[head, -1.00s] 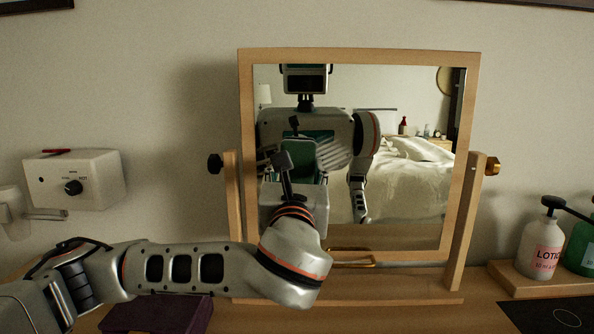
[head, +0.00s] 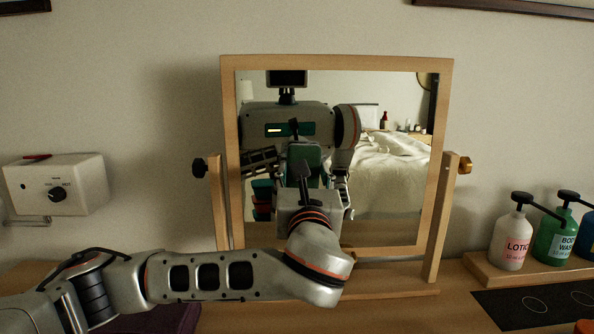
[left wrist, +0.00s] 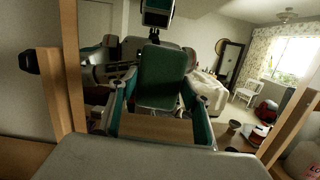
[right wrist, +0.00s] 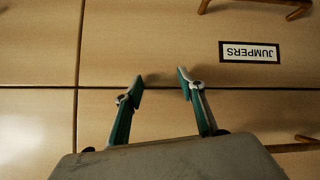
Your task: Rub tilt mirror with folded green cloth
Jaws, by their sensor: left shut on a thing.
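The tilt mirror (head: 392,210) stands upright in a wooden frame on a wooden stand, with a dark knob on the left and a brass knob on the right. My left arm reaches across its lower part. The left gripper (left wrist: 160,84) faces the mirror, shut on the folded green cloth, which spans between its fingertips. The cloth (left wrist: 164,72) also shows in the head view (head: 304,158) in front of the glass, partly mixed with reflections. I cannot tell whether it touches the glass. My right gripper (right wrist: 158,84) is open and empty, low before a drawer front.
A white box with a dial (head: 55,185) is at the left by the wall. Pump bottles, including lotion (head: 513,238) and green body wash (head: 556,234), stand on a wooden tray at the right. A dark panel (head: 540,305) lies before them. The drawer label (right wrist: 249,52) reads JUMPERS.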

